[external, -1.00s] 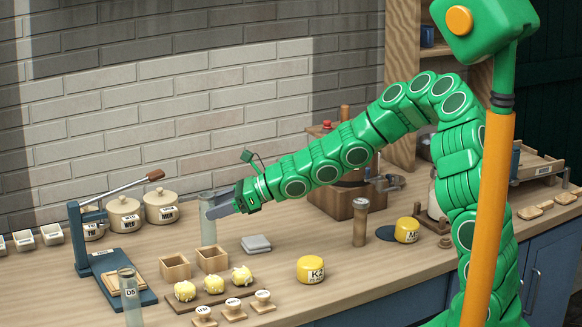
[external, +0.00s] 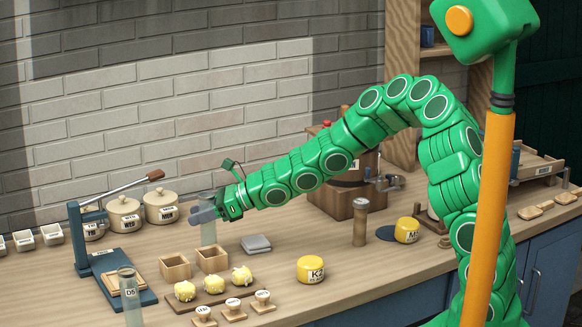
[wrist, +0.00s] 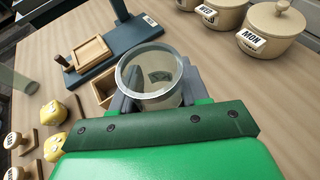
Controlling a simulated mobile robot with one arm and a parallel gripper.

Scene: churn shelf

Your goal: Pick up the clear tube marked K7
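A clear tube (external: 208,232) stands upright on the counter in front of the wall, with my gripper (external: 204,211) around its upper part. In the wrist view the round rim of the tube (wrist: 150,58) lies between my two grey fingers (wrist: 155,92), one on each side. The fingers look very close to the glass, but I cannot tell whether they press on it. A dark marking shows through the glass; I cannot read it as K7. A second clear tube (external: 130,290), marked D5, stands at the front left.
Lidded crocks (external: 124,216) and a blue lever press (external: 112,270) stand left of the tube. Small wooden boxes (external: 212,260), yellow lumps on a board and stamps lie in front. A grey block (external: 256,244) sits to the right.

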